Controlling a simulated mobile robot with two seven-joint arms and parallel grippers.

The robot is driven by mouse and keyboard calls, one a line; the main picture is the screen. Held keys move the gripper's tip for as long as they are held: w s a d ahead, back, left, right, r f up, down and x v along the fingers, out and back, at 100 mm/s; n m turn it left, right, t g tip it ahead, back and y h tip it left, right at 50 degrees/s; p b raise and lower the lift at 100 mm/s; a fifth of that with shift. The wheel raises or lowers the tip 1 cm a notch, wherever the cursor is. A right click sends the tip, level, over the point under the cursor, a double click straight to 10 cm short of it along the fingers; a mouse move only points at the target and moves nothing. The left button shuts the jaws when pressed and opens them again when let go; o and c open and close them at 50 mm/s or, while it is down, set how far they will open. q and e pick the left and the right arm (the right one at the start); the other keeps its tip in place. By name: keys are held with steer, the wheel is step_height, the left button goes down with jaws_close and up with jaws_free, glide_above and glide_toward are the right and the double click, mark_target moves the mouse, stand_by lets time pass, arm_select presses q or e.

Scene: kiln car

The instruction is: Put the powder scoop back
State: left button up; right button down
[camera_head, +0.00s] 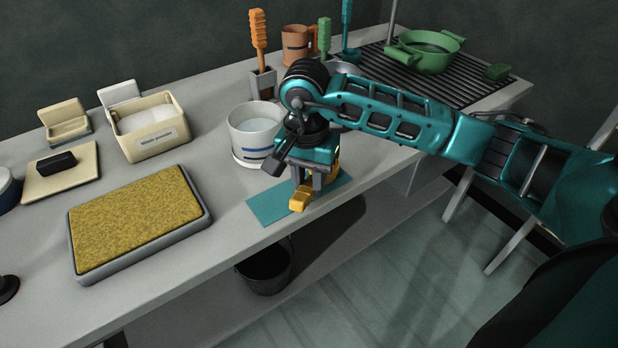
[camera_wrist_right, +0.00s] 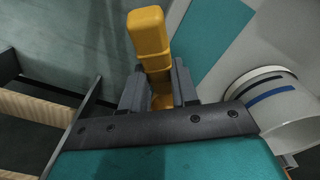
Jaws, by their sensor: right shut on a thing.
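The yellow powder scoop (camera_head: 299,199) is in the jaws of my right gripper (camera_head: 312,181), over the teal mat (camera_head: 266,208) at the counter's front edge. In the right wrist view a yellow blocky part of the scoop (camera_wrist_right: 148,38) sticks out between the two dark fingers (camera_wrist_right: 158,92); the rest is hidden by the gripper. I cannot tell whether the scoop touches the mat. A cream powder box (camera_head: 152,142) with a label and white powder inside stands at the left back, its lid up. My left gripper is not in view.
A white pail (camera_head: 243,152) with blue bands stands close to the left of my right gripper. A grey tray with a yellow sponge-like top (camera_head: 140,218) lies front left. A holder with an orange brush (camera_head: 259,40) stands behind. A black bucket (camera_head: 265,273) is below the counter.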

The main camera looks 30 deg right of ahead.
steer(key=shift+f+b, duration=0.3)
stand_by(0.4)
steer(key=c, duration=0.8)
jaws_free()
steer(key=shift+r, duration=0.1)
steer(key=shift+a+r+p, duration=0.15)
steer(key=shift+r+p, duration=2.3)
steer(key=shift+r, duration=1.45)
steer(key=shift+r, duration=0.1)
steer(key=r, duration=1.2)
steer(key=shift+s+a+r+p, duration=0.15)
steer(key=shift+a+r+p, duration=0.1)
steer(key=shift+r+p, duration=0.15)
